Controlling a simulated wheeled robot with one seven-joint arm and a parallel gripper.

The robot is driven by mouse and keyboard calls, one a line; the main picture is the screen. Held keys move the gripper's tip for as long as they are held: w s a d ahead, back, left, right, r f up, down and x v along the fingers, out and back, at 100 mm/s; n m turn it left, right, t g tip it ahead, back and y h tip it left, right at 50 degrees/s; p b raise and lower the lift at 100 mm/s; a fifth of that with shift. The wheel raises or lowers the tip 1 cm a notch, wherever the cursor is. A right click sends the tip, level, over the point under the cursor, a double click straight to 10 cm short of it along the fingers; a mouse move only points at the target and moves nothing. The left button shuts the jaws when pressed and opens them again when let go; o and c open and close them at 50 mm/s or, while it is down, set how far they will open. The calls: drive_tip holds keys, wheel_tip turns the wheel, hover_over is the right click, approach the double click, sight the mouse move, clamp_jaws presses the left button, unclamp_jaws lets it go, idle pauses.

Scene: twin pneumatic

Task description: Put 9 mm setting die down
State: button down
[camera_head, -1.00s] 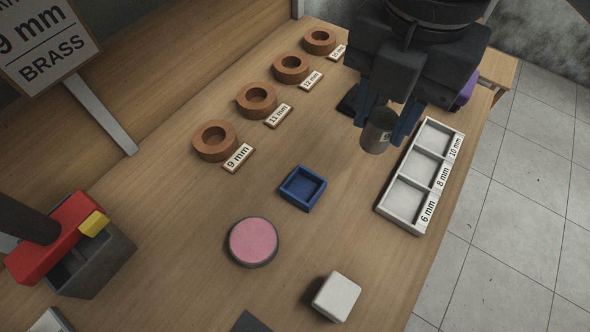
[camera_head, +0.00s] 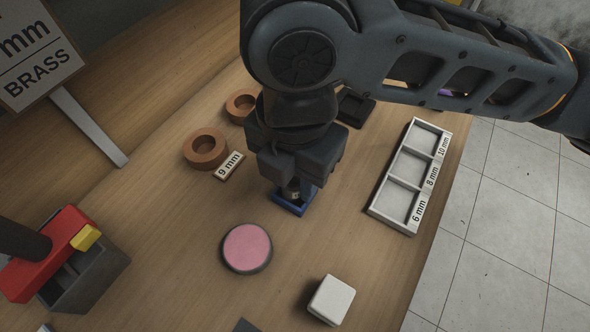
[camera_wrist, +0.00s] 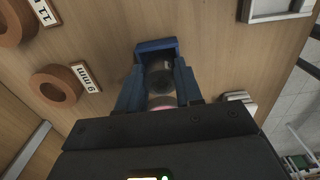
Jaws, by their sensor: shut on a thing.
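The setting die (camera_head: 291,189) is a small grey metal cylinder, and my gripper (camera_head: 293,190) is shut on it. In the wrist view the die (camera_wrist: 159,78) sits upright between the blue fingers. It is over or in the small blue square tray (camera_head: 290,206); the tray's far rim (camera_wrist: 156,46) shows beyond it in the wrist view. I cannot tell whether the die touches the tray floor. My gripper hides much of the tray and most of the die in the head view.
The wooden ring marked 9 mm (camera_head: 205,149) stands left of my gripper. A pink round pad (camera_head: 247,248) and a white block (camera_head: 331,300) lie in front. A white three-part tray (camera_head: 375,207) is at right. A grey bin with a red part (camera_head: 62,255) is at left.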

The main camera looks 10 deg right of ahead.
sight(295, 179)
drive_tip(key=c, duration=0.7)
unclamp_jaws()
drive_tip(key=shift+c, duration=0.2)
drive_tip(key=shift+r, duration=0.15)
wheel_tip(295, 179, up, 12)
drive_tip(key=shift+p, duration=0.45)
